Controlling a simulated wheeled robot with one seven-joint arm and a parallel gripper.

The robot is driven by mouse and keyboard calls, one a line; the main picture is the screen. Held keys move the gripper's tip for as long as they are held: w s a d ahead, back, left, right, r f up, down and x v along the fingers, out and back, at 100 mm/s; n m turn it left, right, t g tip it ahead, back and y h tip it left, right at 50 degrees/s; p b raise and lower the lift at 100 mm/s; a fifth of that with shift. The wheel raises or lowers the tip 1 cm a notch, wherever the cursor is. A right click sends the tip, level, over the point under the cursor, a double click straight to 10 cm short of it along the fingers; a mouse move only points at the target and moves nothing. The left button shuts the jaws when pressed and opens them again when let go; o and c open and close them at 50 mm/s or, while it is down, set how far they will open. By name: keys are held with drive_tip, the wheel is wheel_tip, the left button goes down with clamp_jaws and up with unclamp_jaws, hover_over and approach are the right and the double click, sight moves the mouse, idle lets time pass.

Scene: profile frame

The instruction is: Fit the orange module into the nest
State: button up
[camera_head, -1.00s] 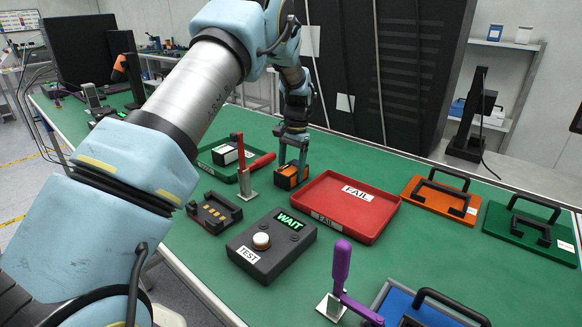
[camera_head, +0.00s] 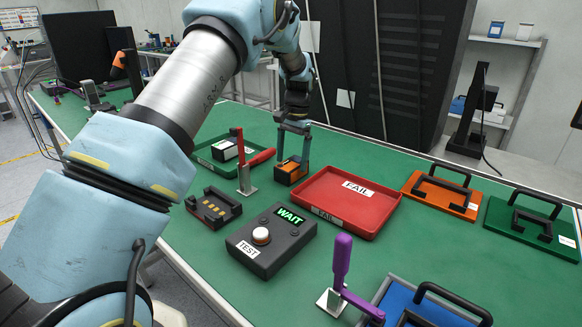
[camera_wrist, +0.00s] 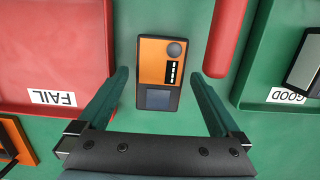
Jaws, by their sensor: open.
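The orange module (camera_head: 291,173), a small orange and black block, sits on the green mat between the red clamp and the FAIL tray. In the wrist view its orange top (camera_wrist: 160,62) shows a grey round spot, a dark strip with white marks and a dark grey panel. My gripper (camera_head: 292,156) is open above it. In the wrist view the two fingers reach down on either side of the module, with gaps, apart from it. The nest (camera_head: 213,208), a black cradle with gold contacts, stands empty to the left, in front of the red clamp.
The red FAIL tray (camera_head: 349,204) is close on the module's right. The red toggle clamp (camera_head: 244,178) and green GOOD tray (camera_head: 207,160) are on its left. The test box (camera_head: 272,241) reads WAIT in front. A purple clamp (camera_head: 341,270) stands nearer.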

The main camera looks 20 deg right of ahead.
sight(293, 164)
drive_tip(key=r+m+b, duration=0.1)
drive_tip(key=r+m, duration=0.1)
drive_tip(key=m, duration=1)
drive_tip(key=r+m+h+b, duration=0.1)
drive_tip(key=r+m, duration=0.2)
drive_tip(key=m, duration=0.9)
drive_tip(key=r+m+b, duration=0.1)
drive_tip(key=r+m, duration=0.2)
drive_tip(key=m, duration=0.9)
drive_tip(key=shift+s+d+t+h+b, duration=0.1)
drive_tip(key=shift+s+t+h+b, duration=0.2)
drive_tip(key=shift+t+b, duration=0.1)
wheel_tip(293, 164, down, 5)
drive_tip(key=shift+f+p, duration=0.1)
drive_tip(key=shift+p, duration=0.45)
drive_tip(key=shift+w+f+p, duration=0.15)
drive_tip(key=shift+f+p, duration=0.4)
drive_tip(key=shift+f, duration=0.8)
drive_tip(key=shift+w+f+p, duration=0.15)
drive_tip(key=shift+f+p, duration=0.4)
drive_tip(key=shift+f, duration=0.8)
